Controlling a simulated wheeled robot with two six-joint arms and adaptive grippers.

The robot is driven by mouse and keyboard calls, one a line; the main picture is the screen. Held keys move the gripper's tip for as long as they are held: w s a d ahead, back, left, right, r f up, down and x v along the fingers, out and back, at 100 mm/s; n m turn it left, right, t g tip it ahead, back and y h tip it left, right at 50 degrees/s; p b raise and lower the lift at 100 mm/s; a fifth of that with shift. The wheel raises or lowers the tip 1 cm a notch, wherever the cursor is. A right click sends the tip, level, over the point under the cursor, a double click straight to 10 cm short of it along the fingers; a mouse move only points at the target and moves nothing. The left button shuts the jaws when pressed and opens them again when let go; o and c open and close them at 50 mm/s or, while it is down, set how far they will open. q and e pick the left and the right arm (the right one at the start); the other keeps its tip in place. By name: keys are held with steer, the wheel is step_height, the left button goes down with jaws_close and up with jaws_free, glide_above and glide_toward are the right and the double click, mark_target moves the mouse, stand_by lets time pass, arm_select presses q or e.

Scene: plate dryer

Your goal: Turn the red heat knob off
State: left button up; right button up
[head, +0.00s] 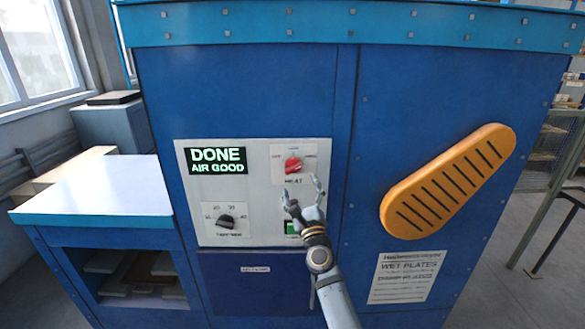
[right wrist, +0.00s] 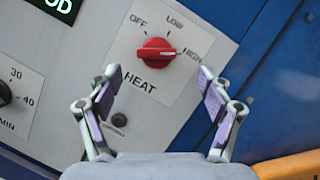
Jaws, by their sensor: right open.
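The red heat knob (head: 293,165) is on the white control panel (head: 265,220), above the word HEAT. In the right wrist view the red knob (right wrist: 155,50) has OFF, LOW and HIGH around it, and its white pointer line faces right, toward HIGH. My right gripper (head: 301,188) is open and empty, just below the knob in the head view. In the right wrist view its two fingers (right wrist: 159,74) are spread to either side, below the knob, and appear apart from it. My left gripper is not in view.
A green display (head: 216,161) reads DONE, AIR GOOD. A black timer knob (head: 226,222) sits lower left on the panel. A small green item (head: 291,228) is partly hidden behind my right gripper. An orange slotted guard (head: 447,180) sticks out at right.

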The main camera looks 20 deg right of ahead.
mark_target(294, 170)
steer(key=x, duration=0.5)
steer(key=b+x, duration=0.1)
steer(key=x, duration=0.1)
steer(key=shift+w+a+f, duration=0.2)
steer(key=shift+w+f, duration=0.1)
steer(key=shift+w, duration=0.05)
steer(key=shift+w+d+r, duration=0.1)
steer(key=shift+w+r, duration=0.25)
steer(key=shift+w, duration=0.1)
steer(key=c, duration=1.2)
